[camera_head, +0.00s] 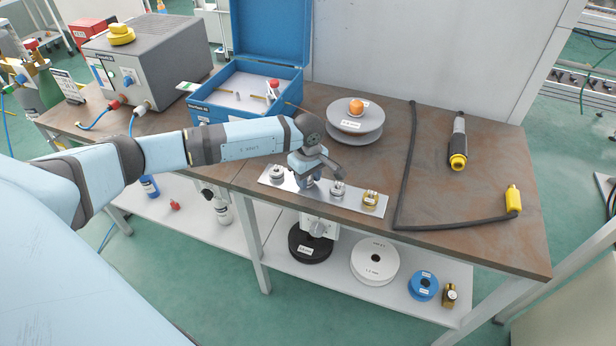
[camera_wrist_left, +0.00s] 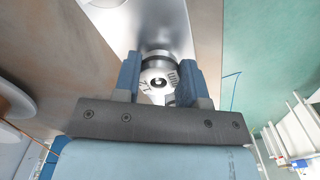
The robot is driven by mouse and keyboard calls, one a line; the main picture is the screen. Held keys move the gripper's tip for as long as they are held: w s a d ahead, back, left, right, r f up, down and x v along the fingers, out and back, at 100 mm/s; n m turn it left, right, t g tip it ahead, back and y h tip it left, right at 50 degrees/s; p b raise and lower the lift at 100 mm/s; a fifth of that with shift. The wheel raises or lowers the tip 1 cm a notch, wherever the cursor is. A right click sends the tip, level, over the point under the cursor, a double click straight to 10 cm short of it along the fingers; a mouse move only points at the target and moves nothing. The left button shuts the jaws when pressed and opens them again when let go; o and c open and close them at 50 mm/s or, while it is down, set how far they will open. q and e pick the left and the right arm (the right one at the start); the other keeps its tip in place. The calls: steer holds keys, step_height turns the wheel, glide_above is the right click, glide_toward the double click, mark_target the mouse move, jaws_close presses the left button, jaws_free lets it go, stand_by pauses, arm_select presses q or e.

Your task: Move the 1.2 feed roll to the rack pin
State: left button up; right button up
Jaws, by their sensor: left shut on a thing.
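My left gripper (camera_head: 308,180) is over the metal rack plate (camera_head: 352,205) at the table's front edge. In the left wrist view its two blue fingers (camera_wrist_left: 157,88) are shut on a small silver roll (camera_wrist_left: 158,78) whose face has upside-down lettering that looks like 1.2. A dark ring shows behind that face. I cannot tell whether the roll is touching the plate. A silver roll (camera_head: 277,173) stands left of my gripper on the plate, another silver roll (camera_head: 338,188) stands just right of it, and a brass-coloured one (camera_head: 371,200) is at the right end. My right gripper is not in view.
A blue case (camera_head: 250,108) and a grey welding unit (camera_head: 150,60) stand behind my left arm. A grey spool (camera_head: 355,125) with an orange knob lies behind the plate. A black cable (camera_head: 405,165) and a torch (camera_head: 459,142) lie right. Spools (camera_head: 375,258) sit on the lower shelf.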

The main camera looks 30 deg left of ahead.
arm_select(q)
steer(key=shift+f, duration=0.3)
steer(key=o, duration=1.2)
steer(key=shift+r, duration=0.1)
step_height(320, 180, up, 14)
steer(key=b, duration=0.1)
